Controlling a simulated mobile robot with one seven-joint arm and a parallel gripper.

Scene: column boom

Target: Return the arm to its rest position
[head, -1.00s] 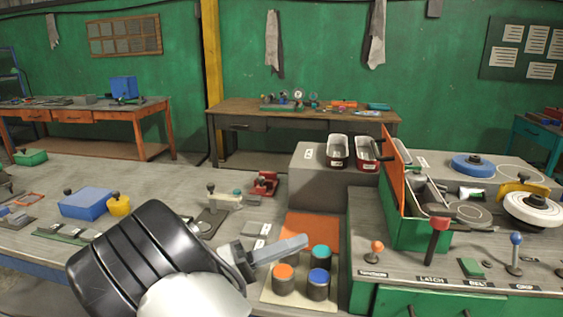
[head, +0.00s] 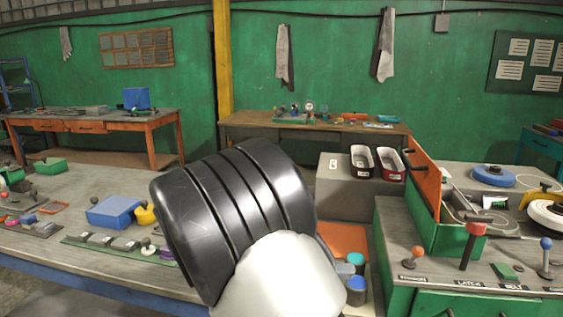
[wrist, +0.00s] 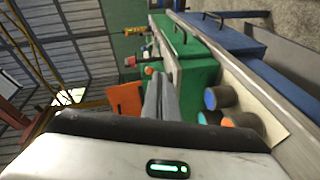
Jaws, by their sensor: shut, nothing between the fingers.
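My arm (head: 235,215) shows in the head view as a thick black ribbed link with a white cover, raised over the front of the workbench. It hides most of my gripper in that view. In the wrist view the two grey fingers of my gripper (wrist: 160,90) lie side by side, shut and empty. They point away from the camera, past a green cabinet (wrist: 195,75) and an orange panel (wrist: 126,102). The fingers hold nothing and no contact with anything shows.
Round pots, including a blue-topped one (head: 357,289), stand just right of my arm. A green machine box (head: 450,238) and a red-knobbed lever (head: 475,240) are further right. A blue box (head: 113,211) and yellow object (head: 146,214) lie left on the bench.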

